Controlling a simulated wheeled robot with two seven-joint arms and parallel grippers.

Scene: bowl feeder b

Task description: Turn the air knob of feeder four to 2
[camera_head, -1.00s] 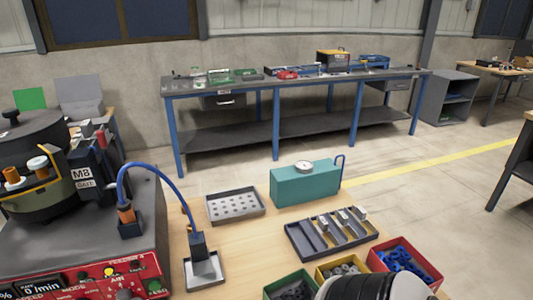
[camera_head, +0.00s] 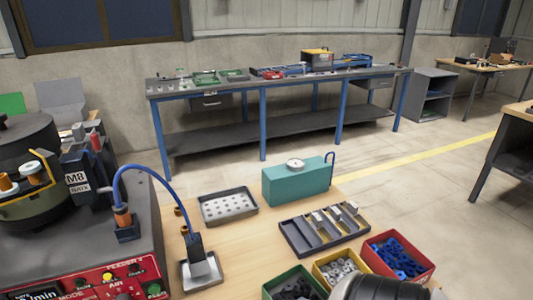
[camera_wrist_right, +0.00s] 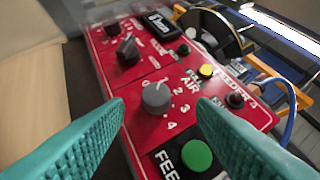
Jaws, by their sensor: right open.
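The grey air knob (camera_wrist_right: 157,96) sits on the red control panel (camera_wrist_right: 150,60) in the right wrist view, beside the AIR label and a numbered scale. A light mark shows on the knob, but I cannot tell exactly which number it points at. My right gripper (camera_wrist_right: 161,101) is open, its teal fingers on either side of the knob and apart from it in the picture. The label by the knob reads FEEDER 4. In the head view the red panel (camera_head: 62,284) is at the lower left, cut off by the frame. My left gripper is not in view.
A green button (camera_wrist_right: 197,154), a yellow button (camera_wrist_right: 206,71) and a black knob (camera_wrist_right: 127,50) are close around the air knob. In the head view, a blue cable (camera_head: 150,173), a teal box (camera_head: 297,184) and coloured bins (camera_head: 398,258) are to the right of the panel.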

